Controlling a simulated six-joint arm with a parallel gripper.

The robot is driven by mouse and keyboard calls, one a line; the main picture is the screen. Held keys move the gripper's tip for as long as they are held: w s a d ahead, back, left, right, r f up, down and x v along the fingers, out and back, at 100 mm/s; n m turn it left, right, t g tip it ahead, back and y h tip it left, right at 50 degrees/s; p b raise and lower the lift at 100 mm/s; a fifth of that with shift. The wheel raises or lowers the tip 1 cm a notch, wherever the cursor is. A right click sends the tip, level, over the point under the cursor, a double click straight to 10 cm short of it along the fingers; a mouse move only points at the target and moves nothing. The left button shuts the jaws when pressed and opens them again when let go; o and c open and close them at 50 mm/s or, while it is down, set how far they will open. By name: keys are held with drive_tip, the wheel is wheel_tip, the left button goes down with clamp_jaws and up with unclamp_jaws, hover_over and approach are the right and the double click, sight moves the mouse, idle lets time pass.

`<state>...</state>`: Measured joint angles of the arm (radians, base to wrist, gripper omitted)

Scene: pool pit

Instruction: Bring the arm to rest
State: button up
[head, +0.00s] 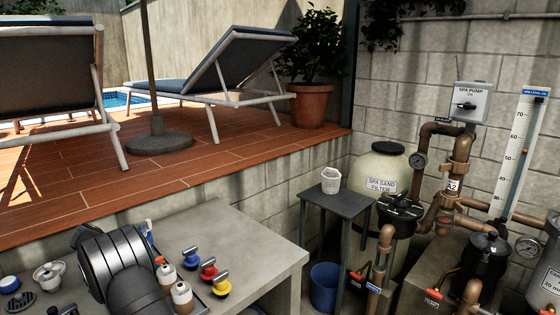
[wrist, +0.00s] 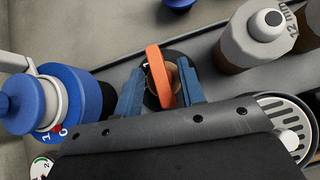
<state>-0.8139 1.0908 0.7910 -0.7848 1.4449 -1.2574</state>
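In the wrist view my gripper (wrist: 160,72) has its two blue fingers apart, one on each side of an orange-handled part (wrist: 158,75) with a dark round body. I see no clear grip on it, though exact contact is hard to tell. An orange-topped item (head: 158,260) shows just right of the arm.
Blue (head: 190,257), red (head: 208,267) and yellow (head: 221,286) handled valves and white bottles (head: 182,294) crowd right of my arm. A white lidded part (head: 48,275) lies left. The table's right end is clear. A small stand holds a white cup (head: 331,180).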

drive_tip(key=n+y, duration=0.1)
drive_tip(key=n+t, duration=0.1)
drive_tip(key=n, duration=0.1)
drive_tip(key=shift+s+r+t+y, duration=0.2)
drive_tip(key=shift+s+t+y, duration=0.1)
drive_tip(key=shift+y, duration=0.1)
drive_tip(key=shift+d+f+n+t+y, duration=0.1)
drive_tip(key=shift+n+t+y, duration=0.15)
drive_tip(key=shift+n+y, duration=0.5)
drive_tip(key=shift+d+r+n+t+y, duration=0.1)
drive_tip(key=shift+n+t+y, duration=0.3)
drive_tip(key=shift+n, duration=0.6)
drive_tip(key=shift+d+f+n+t+y, duration=0.1)
drive_tip(key=shift+n+t+y, duration=0.05)
drive_tip(key=shift+n+y, duration=0.6)
drive_tip(key=shift+c, duration=0.2)
